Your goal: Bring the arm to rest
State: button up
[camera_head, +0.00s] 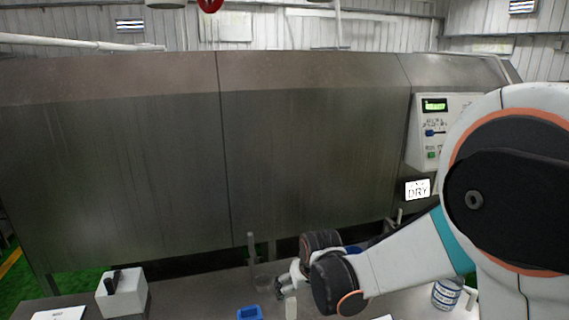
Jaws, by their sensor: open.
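My arm (400,268) reaches in from the right side of the head view and bends down toward the work table. Its white and black links cover part of the right side of the scene. My gripper (287,290) is at the end of the arm, low in the middle of the view, above the table. It is open. A pale upright piece shows just below it, and I cannot tell whether it is part of the gripper.
A large metal drum housing (220,150) stands behind the table (200,295). A control panel (432,130) and a DRY sign (417,189) are at right. A grey box (122,293), a blue item (249,312) and a white-blue container (446,294) stand on the table.

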jog(key=s+d+r+m+t, duration=0.1)
jog(key=s+d+r, duration=0.7)
jog(key=s+r, duration=0.3)
jog(key=s+d+r+m+t+h, duration=0.1)
jog(key=s+d+r, duration=0.1)
jog(key=s+d, duration=0.35)
jog(key=s+d+r+m, duration=0.1)
jog(key=s+d+r, duration=0.15)
jog(key=s, duration=0.55)
notch_tip(320, 180, down, 18)
jog(key=a+b, duration=0.1)
jog(key=b, duration=1.7)
jog(key=shift+f+t+b, duration=0.25)
jog(key=shift+t+b, duration=0.05)
jog(key=shift+b, duration=0.05)
